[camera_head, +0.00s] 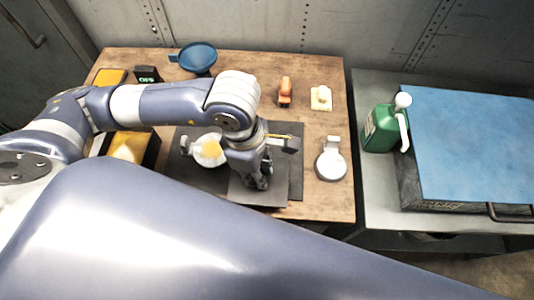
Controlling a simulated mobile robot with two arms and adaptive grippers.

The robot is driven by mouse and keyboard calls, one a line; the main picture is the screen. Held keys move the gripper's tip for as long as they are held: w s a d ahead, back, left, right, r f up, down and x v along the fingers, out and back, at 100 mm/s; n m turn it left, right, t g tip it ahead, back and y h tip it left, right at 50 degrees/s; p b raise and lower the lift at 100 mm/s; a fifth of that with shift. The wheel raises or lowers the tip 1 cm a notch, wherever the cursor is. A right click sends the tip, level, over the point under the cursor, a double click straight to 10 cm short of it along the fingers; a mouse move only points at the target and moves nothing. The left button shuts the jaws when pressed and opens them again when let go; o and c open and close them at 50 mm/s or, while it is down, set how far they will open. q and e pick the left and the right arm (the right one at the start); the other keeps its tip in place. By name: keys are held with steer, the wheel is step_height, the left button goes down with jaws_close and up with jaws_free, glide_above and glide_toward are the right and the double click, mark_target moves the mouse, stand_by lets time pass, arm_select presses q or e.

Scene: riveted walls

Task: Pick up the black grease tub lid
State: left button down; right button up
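I cannot make out a black lid for certain; my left arm may hide it. An open white tub with yellow contents (209,150) stands on the dark mat (296,188), just left of my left gripper (258,181). That gripper points down over a grey flat panel (262,196) at the mat's front part. Its dark fingers are small and partly hidden by the wrist, so I cannot tell whether they are open or hold anything. My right gripper is not in view.
On the wooden table (322,205) are a blue round pan (197,57), an orange item (285,91), a cream item (321,98), a pale round dish (331,166) and a small display (147,74). A green pump bottle (381,129) stands beside a blue-topped box (475,145).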

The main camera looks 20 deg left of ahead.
arm_select(q)
steer(key=s+p, duration=0.2)
steer(key=s+r+p, duration=0.1)
steer(key=s+p, duration=0.1)
steer(key=s, duration=0.1)
steer(key=shift+s+f+p, duration=0.2)
steer(key=shift+s+p, duration=0.55)
steer(key=shift+p, duration=0.4)
